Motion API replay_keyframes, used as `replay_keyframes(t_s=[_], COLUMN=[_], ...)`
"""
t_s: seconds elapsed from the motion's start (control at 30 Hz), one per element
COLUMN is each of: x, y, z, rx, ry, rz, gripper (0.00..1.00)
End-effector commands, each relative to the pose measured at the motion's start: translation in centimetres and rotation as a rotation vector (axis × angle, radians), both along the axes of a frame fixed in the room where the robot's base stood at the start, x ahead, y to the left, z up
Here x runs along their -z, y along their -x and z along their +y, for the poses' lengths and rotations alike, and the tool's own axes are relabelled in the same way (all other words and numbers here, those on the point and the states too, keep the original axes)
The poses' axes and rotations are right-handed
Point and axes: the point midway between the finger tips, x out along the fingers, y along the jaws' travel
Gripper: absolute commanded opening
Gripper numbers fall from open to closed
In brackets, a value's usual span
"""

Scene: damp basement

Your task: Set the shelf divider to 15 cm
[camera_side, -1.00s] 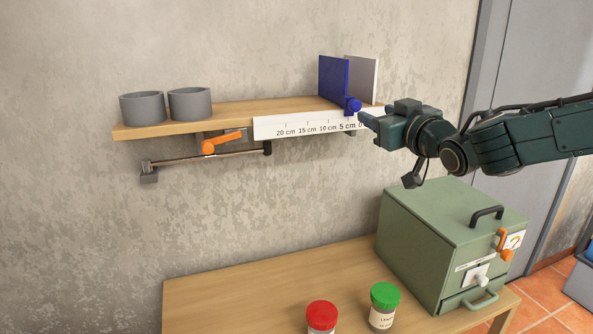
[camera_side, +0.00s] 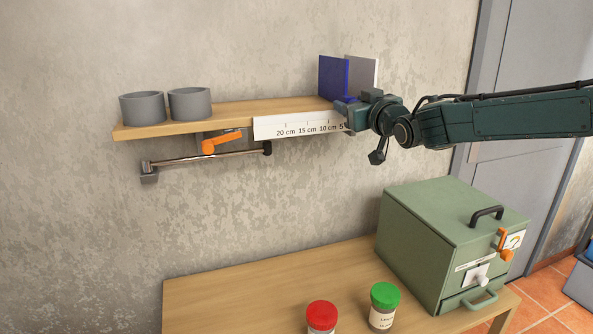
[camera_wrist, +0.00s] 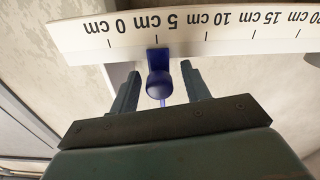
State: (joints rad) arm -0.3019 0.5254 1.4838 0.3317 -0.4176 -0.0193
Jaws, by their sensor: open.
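The blue shelf divider (camera_side: 333,78) stands upright near the right end of the wall shelf (camera_side: 230,109). Its round blue knob (camera_wrist: 159,84) sits in front of the white scale (camera_wrist: 185,34), close to the 5 cm mark in the wrist view. In the side view the scale (camera_side: 290,127) shows 20, 15 and 10 cm marks, with lower marks hidden behind my gripper (camera_side: 344,110). My gripper (camera_wrist: 159,88) is open, with one finger on each side of the knob and a visible gap to both.
A grey panel (camera_side: 362,72) stands right of the divider. Two grey cups (camera_side: 165,106) stand on the shelf's left end. An orange lever (camera_side: 222,142) and a metal rod (camera_side: 205,157) are below. A green box (camera_side: 440,235) and two jars (camera_side: 383,307) stand on the table (camera_side: 260,290).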

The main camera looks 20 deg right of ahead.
Motion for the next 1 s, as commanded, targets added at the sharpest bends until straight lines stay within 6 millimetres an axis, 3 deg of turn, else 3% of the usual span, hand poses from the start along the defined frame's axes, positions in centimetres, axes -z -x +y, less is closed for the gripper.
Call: replay_keyframes(t_s=[0.23, 0.6, 0.83, 1.0], x=[0.1, 0.0, 0.0, 0.0], y=[-1.3, -1.5, -1.5, -1.5], z=[0.0, 0.0, 0.0, 0.1], rx=[-0.001, -0.001, -0.001, -0.001], ry=[0.000, 0.000, 0.000, 0.000], rz=[0.001, 0.000, 0.000, 0.000], gripper=[0.47, 0.47, 0.02, 0.00])
